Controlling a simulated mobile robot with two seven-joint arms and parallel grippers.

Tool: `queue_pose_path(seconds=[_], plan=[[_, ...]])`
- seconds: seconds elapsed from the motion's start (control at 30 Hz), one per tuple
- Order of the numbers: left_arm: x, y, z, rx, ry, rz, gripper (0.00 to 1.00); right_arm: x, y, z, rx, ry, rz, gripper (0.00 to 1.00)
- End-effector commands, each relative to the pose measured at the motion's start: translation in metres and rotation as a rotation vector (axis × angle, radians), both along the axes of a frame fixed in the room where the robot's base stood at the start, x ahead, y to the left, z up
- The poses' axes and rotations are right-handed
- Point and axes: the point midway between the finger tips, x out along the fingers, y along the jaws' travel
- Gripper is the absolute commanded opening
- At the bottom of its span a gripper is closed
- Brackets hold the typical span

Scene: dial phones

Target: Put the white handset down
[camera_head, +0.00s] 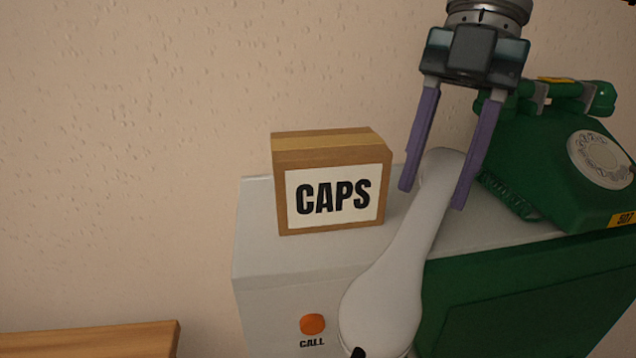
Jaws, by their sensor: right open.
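The white handset (408,245) stands tilted. Its narrower upper end is between the fingers of my right gripper (432,198), and its broad lower end is in front of the pale box. My right gripper comes down from the top of the view and is open. Its purple fingers straddle the handset, with a gap visible on the left side. The right finger overlaps the handset's right edge. What the handset rests on cannot be told; its lower tip is near the bottom edge of the view. My left gripper is not in view.
The pale box (265,265) has an orange CALL button (312,323). A cardboard CAPS box (290,212) stands on it, left of the fingers. A green dial phone (555,150) is close on the right, above a green box (540,300). A wooden surface (90,342) shows lower left.

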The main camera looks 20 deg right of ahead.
Motion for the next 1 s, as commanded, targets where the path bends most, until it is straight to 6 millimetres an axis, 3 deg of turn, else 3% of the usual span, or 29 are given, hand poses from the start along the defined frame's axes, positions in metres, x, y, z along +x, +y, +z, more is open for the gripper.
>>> queue_pose_path(seconds=[0.2,0.3,0.77,1.0], plan=[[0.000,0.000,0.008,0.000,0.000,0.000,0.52,-0.007,0.010,-0.032,0.000,0.003,0.003,0.47],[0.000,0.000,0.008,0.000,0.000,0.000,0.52,-0.007,0.012,-0.038,0.002,0.000,0.003,0.47],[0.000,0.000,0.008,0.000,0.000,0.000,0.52,-0.007,0.012,-0.040,0.001,0.000,0.003,0.47],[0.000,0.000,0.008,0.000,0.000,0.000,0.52,-0.007,0.012,-0.040,0.001,0.000,0.003,0.22]])
